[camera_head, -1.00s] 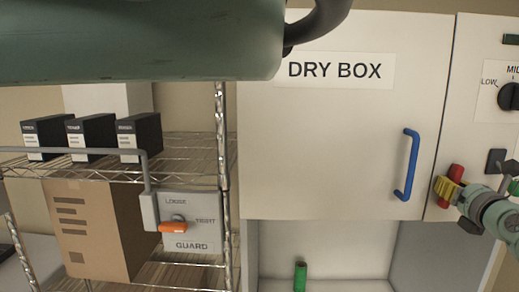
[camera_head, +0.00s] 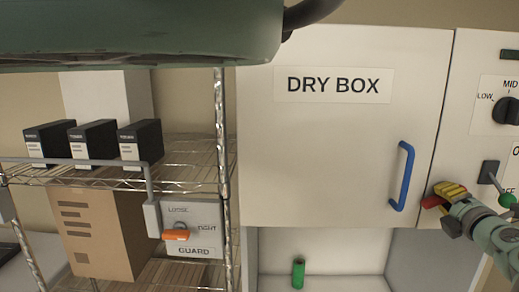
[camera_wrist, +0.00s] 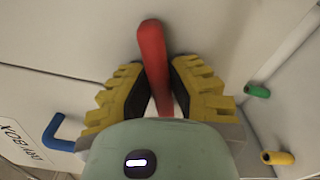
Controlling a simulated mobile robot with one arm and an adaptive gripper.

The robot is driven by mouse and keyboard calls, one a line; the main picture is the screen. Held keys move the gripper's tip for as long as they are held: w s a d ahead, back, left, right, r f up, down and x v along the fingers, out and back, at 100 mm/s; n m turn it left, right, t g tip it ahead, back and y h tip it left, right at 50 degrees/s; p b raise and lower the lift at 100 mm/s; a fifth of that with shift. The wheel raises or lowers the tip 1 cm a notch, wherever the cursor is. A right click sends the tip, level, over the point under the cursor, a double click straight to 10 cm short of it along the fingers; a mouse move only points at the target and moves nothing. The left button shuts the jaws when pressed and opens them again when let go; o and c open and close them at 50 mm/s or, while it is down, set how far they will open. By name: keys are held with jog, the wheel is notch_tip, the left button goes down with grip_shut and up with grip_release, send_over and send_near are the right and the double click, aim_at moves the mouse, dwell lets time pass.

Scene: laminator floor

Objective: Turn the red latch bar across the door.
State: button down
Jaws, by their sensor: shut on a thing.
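The red latch bar (camera_wrist: 152,50) lies between the yellow-padded fingers of my gripper (camera_wrist: 158,72) in the wrist view. Its far end sticks out past the fingertips. In the head view my gripper (camera_head: 447,191) is at the right edge of the dry box door, shut on the bar. A red end (camera_head: 431,202) shows at the lower left of the fingers, near the door seam. The fingers hide the rest, so I cannot tell how far it overlaps the door. The white door (camera_head: 330,150) looks shut, with a blue handle (camera_head: 404,177) left of my gripper.
Right of the door, a panel carries a black dial (camera_head: 506,110) and a green-knobbed lever (camera_head: 507,200) close to my gripper. A wire shelf (camera_head: 180,150) with black boxes and an orange guard lever (camera_head: 176,235) stands left. A green cylinder (camera_head: 298,273) stands below the door.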

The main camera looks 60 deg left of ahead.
jog(key=m+p, duration=0.2)
jog(key=m, duration=0.3)
jog(key=shift+w+p, duration=0.1)
jog(key=shift+p, duration=0.3)
jog(key=shift+d+f, duration=0.1)
jog(key=c, duration=0.9)
grip_release()
jog(key=v, duration=1.2)
